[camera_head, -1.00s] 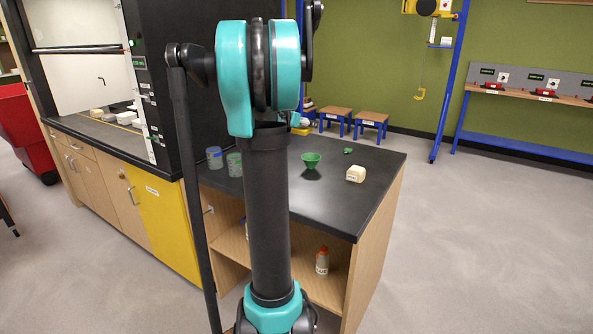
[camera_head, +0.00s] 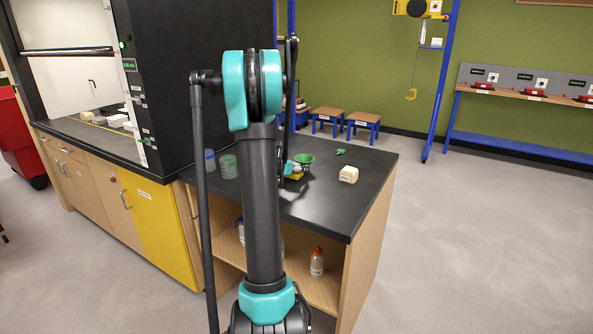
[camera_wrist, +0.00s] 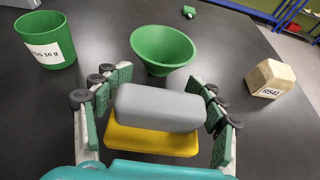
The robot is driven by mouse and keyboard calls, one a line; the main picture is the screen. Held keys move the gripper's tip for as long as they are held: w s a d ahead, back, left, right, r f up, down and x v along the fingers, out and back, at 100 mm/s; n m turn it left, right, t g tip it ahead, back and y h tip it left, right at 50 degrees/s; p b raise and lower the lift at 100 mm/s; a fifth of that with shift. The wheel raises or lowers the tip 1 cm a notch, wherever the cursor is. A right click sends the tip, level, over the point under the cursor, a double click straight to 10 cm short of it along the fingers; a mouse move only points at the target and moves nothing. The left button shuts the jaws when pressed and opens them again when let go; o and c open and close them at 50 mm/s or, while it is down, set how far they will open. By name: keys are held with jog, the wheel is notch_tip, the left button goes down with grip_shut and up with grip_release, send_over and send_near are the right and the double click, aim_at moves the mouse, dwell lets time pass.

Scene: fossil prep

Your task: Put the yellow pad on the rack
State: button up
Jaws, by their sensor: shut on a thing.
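The yellow pad (camera_wrist: 150,141) shows in the wrist view with a rounded grey block on top of it, seemingly one piece. My gripper (camera_wrist: 161,112) has its green-padded fingers on both sides of this piece and is shut on it. In the head view, the yellow pad (camera_head: 295,177) shows under my gripper (camera_head: 291,168), over the black counter, partly hidden by my arm. I cannot tell whether it touches the counter. I cannot tell which thing in view is the rack.
A green bowl (camera_wrist: 162,47) stands just beyond my gripper. A green cup (camera_wrist: 47,40) is at the left, and a pale labelled block (camera_wrist: 271,79) at the right. The black counter (camera_head: 335,205) is clear toward its front right. Low stools (camera_head: 362,122) stand behind it.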

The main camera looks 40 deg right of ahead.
jog(key=shift+f, duration=0.75)
jog(key=shift+f, duration=0.1)
jog(key=o, duration=1.9)
jog(key=shift+a+r, duration=0.2)
jog(key=shift+a, duration=0.05)
jog(key=v, duration=1)
jog(key=shift+s+a, duration=0.15)
jog(key=shift+a, duration=0.05)
jog(key=shift+s+a+r, duration=0.2)
jog(key=shift+a, duration=0.2)
jog(key=shift+c, duration=1.1)
